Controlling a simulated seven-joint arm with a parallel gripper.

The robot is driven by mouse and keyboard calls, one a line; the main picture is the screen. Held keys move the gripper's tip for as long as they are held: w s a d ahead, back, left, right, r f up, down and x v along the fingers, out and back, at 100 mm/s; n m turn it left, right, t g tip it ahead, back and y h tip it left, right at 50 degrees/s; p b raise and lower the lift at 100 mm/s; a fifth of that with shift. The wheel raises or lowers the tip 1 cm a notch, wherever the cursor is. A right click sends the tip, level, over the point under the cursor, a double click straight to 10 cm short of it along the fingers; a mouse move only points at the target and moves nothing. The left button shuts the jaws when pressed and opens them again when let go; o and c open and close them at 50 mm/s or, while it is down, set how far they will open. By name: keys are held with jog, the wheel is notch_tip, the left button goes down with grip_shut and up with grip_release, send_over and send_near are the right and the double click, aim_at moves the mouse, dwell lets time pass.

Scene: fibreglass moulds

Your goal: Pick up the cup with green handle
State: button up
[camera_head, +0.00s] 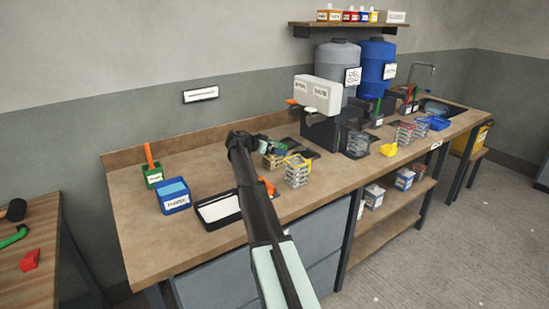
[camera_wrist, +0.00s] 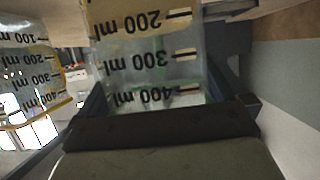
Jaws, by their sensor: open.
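A clear measuring cup (camera_wrist: 150,60) with black ml marks and a yellowish band fills the middle of the wrist view, upside down in the picture. My gripper (camera_wrist: 168,100) is open, with its fingers on both sides of this cup. In the head view my gripper (camera_head: 275,147) is over the bench, at a cup (camera_head: 273,161) that it partly hides; a little green shows there. I cannot tell clearly whether that green is a handle. A second clear cup with a yellow rim (camera_head: 297,172) stands just to the right, and a similar cup (camera_wrist: 30,70) shows at left in the wrist view.
The workbench (camera_head: 135,225) holds a black tray (camera_head: 218,209), a blue box (camera_head: 173,197) and a green holder (camera_head: 152,175) at left. A white-topped dispenser (camera_head: 318,94) stands behind. More cups (camera_head: 405,133) stand at right. The bench front left is clear.

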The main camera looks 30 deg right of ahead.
jog(key=shift+c, duration=0.4)
jog(key=c, duration=1)
jog(key=shift+r, duration=0.1)
